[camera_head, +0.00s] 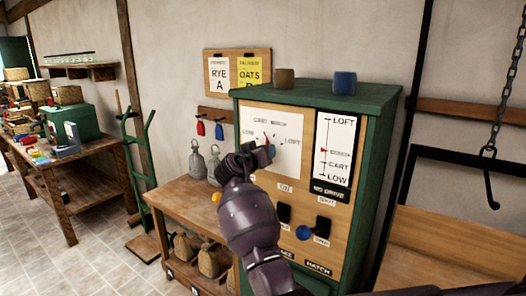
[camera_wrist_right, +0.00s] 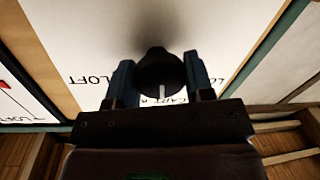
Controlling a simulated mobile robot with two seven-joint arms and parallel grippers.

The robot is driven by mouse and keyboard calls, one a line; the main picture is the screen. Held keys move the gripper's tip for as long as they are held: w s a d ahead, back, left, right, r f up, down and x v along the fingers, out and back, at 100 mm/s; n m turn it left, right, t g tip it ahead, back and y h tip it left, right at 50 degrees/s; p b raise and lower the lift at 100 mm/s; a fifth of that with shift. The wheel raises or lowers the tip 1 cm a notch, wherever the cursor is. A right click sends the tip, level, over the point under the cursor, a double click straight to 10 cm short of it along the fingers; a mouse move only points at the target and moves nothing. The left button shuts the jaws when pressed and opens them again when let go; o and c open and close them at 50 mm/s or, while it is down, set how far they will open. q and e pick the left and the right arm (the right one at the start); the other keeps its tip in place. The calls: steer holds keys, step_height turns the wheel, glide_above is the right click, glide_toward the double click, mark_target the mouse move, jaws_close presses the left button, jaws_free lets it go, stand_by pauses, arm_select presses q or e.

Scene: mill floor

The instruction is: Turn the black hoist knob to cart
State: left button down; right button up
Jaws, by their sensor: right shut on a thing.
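The black hoist knob (camera_wrist_right: 160,72) sits on a white dial plate (camera_head: 288,160) on the front of the green cabinet. My right gripper (camera_wrist_right: 165,82) has its two blue fingers on either side of the knob and is shut on it. The knob's white mark points at the lettering that starts with CART in the right wrist view. LOFT lies to one side of it there. In the head view my right gripper (camera_head: 262,153) hides most of the knob. A red mark shows just above it. My left gripper is not in view.
A level scale (camera_head: 333,150) reads LOFT, CART and LOW, with a red pointer above CART. Two mugs stand on the cabinet (camera_head: 385,100). A hook (camera_head: 489,190) hangs at right. A wooden bench (camera_head: 190,200) stands at left.

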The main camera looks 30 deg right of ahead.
steer(key=shift+r+n+p, duration=0.1)
steer(key=shift+n+p, duration=0.35)
steer(key=shift+n, duration=0.35)
steer(key=o, duration=0.9)
steer(key=shift+a, duration=0.1)
steer(key=b+v, duration=0.1)
steer(key=v, duration=0.9)
steer(key=shift+s+a+r+b, duration=0.1)
steer(key=shift+s+a+b, duration=0.05)
steer(key=shift+a+b, duration=0.15)
steer(key=shift+n, duration=0.3)
